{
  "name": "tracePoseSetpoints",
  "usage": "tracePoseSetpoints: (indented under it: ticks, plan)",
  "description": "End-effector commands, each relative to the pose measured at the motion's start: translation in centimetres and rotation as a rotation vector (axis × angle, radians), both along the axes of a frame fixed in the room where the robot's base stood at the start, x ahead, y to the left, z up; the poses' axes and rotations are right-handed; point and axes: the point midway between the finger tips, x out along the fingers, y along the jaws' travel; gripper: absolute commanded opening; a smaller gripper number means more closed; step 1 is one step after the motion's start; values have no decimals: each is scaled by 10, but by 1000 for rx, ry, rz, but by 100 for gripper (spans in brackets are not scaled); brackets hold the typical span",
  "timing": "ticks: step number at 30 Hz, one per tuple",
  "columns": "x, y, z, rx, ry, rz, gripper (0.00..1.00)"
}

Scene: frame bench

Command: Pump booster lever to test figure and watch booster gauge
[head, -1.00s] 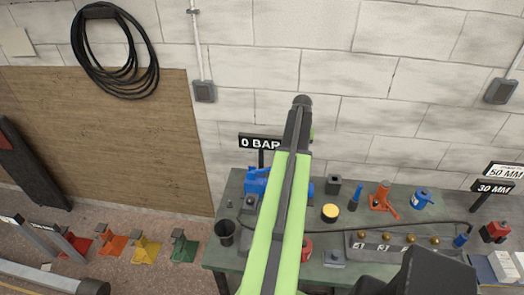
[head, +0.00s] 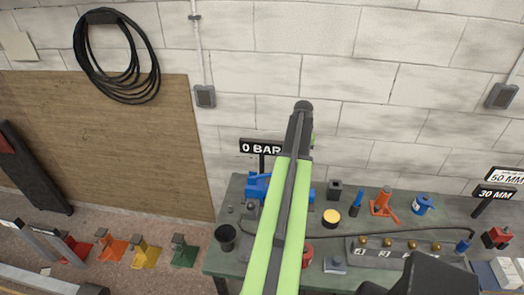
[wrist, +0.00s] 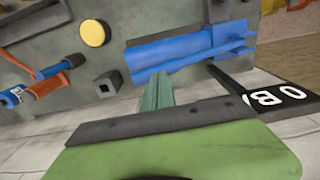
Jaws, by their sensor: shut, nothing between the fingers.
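The blue booster pump (head: 258,185) stands on the bench at its back left, partly hidden behind my arm. In the wrist view the blue pump body (wrist: 180,52) lies across the top, with thin blue bars at its right end; I cannot tell which is the lever. The gauge sign (head: 260,147) on a post behind the pump reads 0 BAR; it also shows upside down in the wrist view (wrist: 275,98). My gripper (wrist: 158,80) is shut and empty, its tip close to the pump body; contact is unclear. In the head view the gripper is hidden.
The green bench (head: 225,262) also holds a yellow-topped round part (head: 331,217), an orange jack (head: 384,202), a blue jack (head: 422,204) and a grey manifold (head: 370,250). A black cup (head: 226,238) stands at the left edge. The wall is close behind.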

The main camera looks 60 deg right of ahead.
Motion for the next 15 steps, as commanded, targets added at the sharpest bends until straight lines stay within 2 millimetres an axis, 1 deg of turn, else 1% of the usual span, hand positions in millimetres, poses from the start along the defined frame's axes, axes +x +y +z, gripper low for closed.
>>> tracePoseSetpoints:
  ticks: [5, 8, 15]
  plan:
    - [0, 0, -2, 0, 0, 0, 0]
    - [0, 0, -11, 0, 0, 0, 0]
    - [0, 0, -40, 0, 0, 0, 0]
